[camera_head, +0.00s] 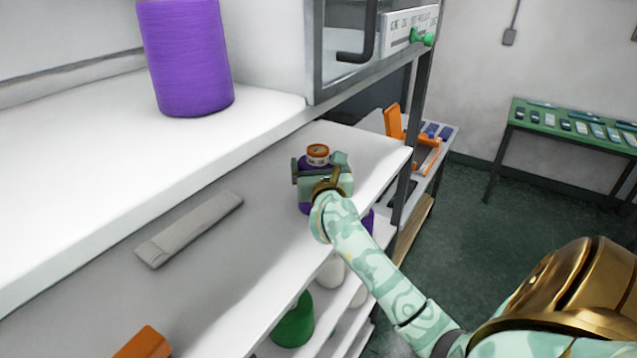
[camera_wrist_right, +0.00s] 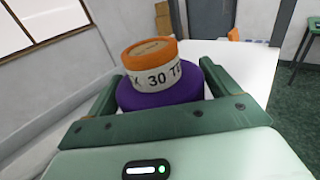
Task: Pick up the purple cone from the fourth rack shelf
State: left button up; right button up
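The purple cone has an orange top and a white label band in the right wrist view (camera_wrist_right: 160,93). In the head view its orange top (camera_head: 318,152) shows above my right gripper, with purple below. It is upright at the end of a white rack shelf (camera_head: 372,146). My right gripper (camera_head: 320,172) is around it, one green finger on each side; the fingers are also in the wrist view (camera_wrist_right: 165,95). The hand hides much of the cone, and I cannot tell whether the fingers press on it. My left gripper is out of view.
A large purple cylinder (camera_head: 186,60) stands on the upper white surface. A grey flat strip (camera_head: 190,230) and an orange object (camera_head: 144,343) lie left. A green cone (camera_head: 294,322) is on a lower shelf. A metal rack post (camera_head: 408,160) rises right of the gripper. Floor is clear right.

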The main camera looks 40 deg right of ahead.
jog(key=c, duration=1)
